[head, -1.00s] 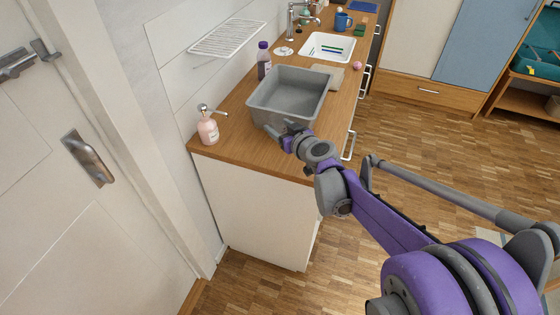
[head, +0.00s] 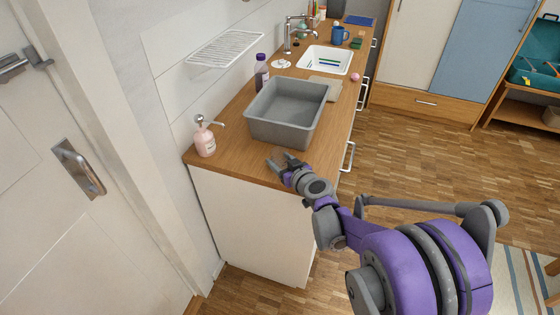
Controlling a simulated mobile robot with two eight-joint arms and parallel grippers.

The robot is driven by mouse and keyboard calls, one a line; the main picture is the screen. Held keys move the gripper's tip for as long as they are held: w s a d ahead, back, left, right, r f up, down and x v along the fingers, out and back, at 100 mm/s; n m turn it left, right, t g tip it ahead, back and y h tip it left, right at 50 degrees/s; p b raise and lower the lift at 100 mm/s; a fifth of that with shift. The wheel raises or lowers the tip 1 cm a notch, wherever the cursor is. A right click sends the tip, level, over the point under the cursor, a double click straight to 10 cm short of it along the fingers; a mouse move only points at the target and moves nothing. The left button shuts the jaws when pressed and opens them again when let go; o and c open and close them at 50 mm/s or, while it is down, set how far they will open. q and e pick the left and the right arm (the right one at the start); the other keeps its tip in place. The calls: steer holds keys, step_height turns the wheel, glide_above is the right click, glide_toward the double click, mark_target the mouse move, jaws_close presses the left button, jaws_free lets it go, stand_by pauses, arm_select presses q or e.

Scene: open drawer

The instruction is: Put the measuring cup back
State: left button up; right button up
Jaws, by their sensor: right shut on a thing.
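My right gripper (head: 282,161) is near the front edge of the wooden counter (head: 240,160), just in front of the grey bin (head: 283,134). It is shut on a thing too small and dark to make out. I cannot pick out a measuring cup for certain in the head view. The grey bin is open at the top, and the part of its inside that shows looks empty. My left gripper is not in view.
A pink soap bottle (head: 205,139) stands at the left counter corner. A purple bottle (head: 261,72) stands behind the bin. A white sink (head: 314,66), a blue mug (head: 338,36) and a pink ball (head: 355,77) are farther back. Drawer handles (head: 348,157) stick out on the right.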

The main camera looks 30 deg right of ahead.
steer(key=shift+f, duration=0.1)
steer(key=shift+f, duration=0.15)
steer(key=o, duration=1.4)
steer(key=shift+o, duration=0.2)
